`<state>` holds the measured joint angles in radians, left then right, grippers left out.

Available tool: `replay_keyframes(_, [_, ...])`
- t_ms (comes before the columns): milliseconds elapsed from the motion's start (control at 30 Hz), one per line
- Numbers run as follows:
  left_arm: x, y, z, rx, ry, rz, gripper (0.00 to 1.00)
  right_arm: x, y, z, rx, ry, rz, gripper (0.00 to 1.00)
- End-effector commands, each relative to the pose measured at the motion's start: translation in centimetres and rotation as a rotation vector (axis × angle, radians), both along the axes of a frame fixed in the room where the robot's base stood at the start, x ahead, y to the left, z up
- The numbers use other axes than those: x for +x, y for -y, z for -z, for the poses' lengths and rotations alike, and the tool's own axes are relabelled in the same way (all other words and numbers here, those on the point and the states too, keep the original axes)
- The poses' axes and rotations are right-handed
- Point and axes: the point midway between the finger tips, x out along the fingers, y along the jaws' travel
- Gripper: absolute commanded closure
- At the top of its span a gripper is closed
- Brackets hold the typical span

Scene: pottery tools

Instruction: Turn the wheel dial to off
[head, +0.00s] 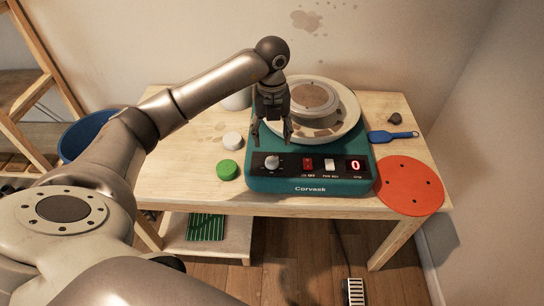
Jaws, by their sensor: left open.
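A teal pottery wheel (325,186) stands on a light wooden table. Its dark front panel carries a silver dial (271,163) at the left, a red switch, a white switch and a red display reading 0 (355,165). Which way the dial points is too small to tell. My left gripper (272,140) hangs fingers down just above and behind the dial, open and apparently empty. In this view its fingertips lie close above the dial, and I cannot tell whether they touch it. My right gripper is not in view.
A round wheel head (343,120) with a clay-stained disc sits on the wheel behind my gripper. A green lid (227,170) and a white round piece (232,141) lie left of it. An orange disc (410,186), a blue tool (391,136) and a dark lump (395,118) lie right.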

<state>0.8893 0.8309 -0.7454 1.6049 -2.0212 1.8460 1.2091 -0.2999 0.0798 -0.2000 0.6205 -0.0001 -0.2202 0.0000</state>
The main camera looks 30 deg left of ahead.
Motion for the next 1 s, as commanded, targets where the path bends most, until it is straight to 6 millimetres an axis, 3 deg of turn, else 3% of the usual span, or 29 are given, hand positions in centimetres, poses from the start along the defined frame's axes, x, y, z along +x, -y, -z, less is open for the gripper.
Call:
replay_keyframes(300, [-0.1, 0.1, 6.0, -0.004, -0.005, 0.002, 0.42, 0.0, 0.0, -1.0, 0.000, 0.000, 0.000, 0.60])
replay_keyframes(500, [-0.1, 0.1, 8.7, -0.003, -0.002, 0.004, 0.42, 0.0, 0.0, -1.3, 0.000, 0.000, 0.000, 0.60])
replay_keyframes(900, [-0.1, 0.2, 9.7, -0.004, 0.000, 0.005, 0.42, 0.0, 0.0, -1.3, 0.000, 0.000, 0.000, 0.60])
replay_keyframes(1000, [-0.1, 0.2, 9.7, -0.004, 0.000, 0.005, 0.52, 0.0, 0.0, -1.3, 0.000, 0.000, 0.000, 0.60])
